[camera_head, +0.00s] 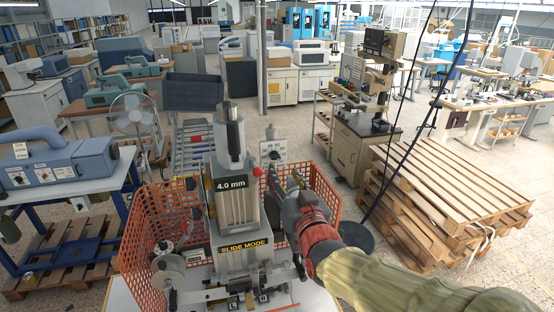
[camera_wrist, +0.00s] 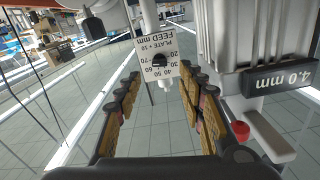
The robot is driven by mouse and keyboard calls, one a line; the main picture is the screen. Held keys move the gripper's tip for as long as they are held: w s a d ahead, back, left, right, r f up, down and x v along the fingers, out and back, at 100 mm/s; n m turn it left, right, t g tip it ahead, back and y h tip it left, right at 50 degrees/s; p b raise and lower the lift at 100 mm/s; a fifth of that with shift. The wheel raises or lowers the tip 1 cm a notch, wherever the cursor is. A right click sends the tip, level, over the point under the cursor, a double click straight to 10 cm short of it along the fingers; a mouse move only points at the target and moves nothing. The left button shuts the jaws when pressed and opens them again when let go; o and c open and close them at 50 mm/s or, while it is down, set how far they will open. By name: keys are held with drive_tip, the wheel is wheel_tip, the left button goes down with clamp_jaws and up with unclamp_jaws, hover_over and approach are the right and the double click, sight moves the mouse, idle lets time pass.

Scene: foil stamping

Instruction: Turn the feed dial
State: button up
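The feed dial is a small black knob (camera_wrist: 159,61) on a white plate (camera_wrist: 160,45) marked "FEED mm" and "PLATE + 10", with numbers around the knob. The plate appears upside down in the wrist view. In the head view the white plate (camera_head: 273,150) stands just right of the press column, and its markings are too small to read. My gripper (camera_wrist: 161,82) is open and empty, its two fingers apart on either side of the view below the dial. The knob shows beyond the fingertips, and the fingers do not touch it. My gripper also shows in the head view (camera_head: 284,180), near the plate.
The grey press column (camera_head: 235,202) with "4.0 mm" and "SLIDE MODE" labels stands close beside my gripper. A red ball-ended lever (camera_wrist: 241,130) is near the right finger. An orange mesh guard (camera_head: 147,232) surrounds the press. Stacked wooden pallets (camera_head: 450,190) lie right.

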sight(275, 156)
drive_tip(key=shift+p+x, duration=1.15)
drive_tip(key=shift+x, duration=2.8)
drive_tip(key=shift+f, duration=0.15)
drive_tip(key=shift+c, duration=0.9)
drive_tip(key=c, duration=0.7)
clamp_jaws()
